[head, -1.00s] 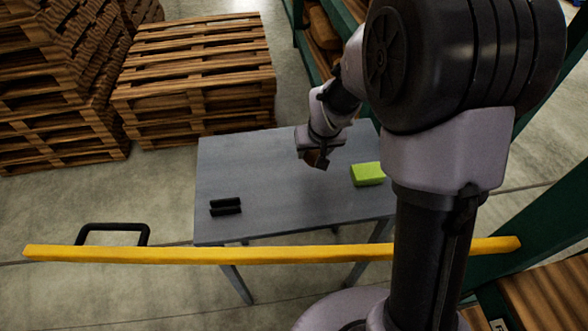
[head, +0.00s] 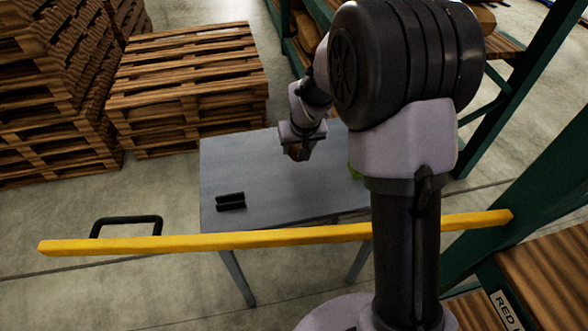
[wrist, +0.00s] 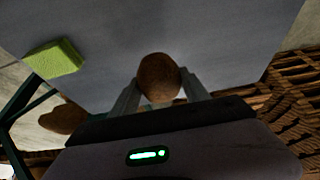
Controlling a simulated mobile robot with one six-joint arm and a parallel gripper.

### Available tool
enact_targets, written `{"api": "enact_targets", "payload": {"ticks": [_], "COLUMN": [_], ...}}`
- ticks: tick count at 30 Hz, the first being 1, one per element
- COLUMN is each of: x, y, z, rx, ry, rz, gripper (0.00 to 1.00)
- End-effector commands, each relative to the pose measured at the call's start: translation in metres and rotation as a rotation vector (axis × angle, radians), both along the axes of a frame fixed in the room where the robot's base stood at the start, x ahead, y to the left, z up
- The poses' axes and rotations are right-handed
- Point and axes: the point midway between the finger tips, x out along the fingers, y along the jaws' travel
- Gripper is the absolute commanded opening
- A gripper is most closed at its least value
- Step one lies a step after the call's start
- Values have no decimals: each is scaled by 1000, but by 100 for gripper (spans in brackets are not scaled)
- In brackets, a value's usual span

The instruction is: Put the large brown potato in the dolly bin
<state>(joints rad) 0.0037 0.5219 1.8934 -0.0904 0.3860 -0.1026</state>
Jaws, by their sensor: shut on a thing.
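My gripper (head: 297,148) is over the far part of the grey table, shut on a rounded brown potato (wrist: 159,76). In the wrist view the potato sits between the two fingers (wrist: 160,92). In the head view only a small part of the potato shows below the gripper. I cannot tell from these views how far it is above the tabletop. I see no dolly bin in either view.
The grey table (head: 255,180) bears two short black bars (head: 230,202) and a green sponge-like block (wrist: 54,58), mostly hidden by my arm in the head view. A yellow rail (head: 200,243) crosses in front. Pallets (head: 185,90) stand behind; green racking is at right.

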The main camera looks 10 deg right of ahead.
Motion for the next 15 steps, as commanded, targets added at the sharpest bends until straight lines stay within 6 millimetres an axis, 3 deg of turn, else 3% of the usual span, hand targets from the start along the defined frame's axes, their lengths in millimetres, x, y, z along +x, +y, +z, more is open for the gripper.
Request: {"api": "enact_targets", "payload": {"ticks": [1, 9, 15], "x": [-1, -1, 0], "y": [0, 0, 0], "z": [-18, -75, -77], "rx": [0, 0, 0], "ry": [4, 3, 0], "rz": [0, 0, -1], "gripper": [6, 6, 6]}}
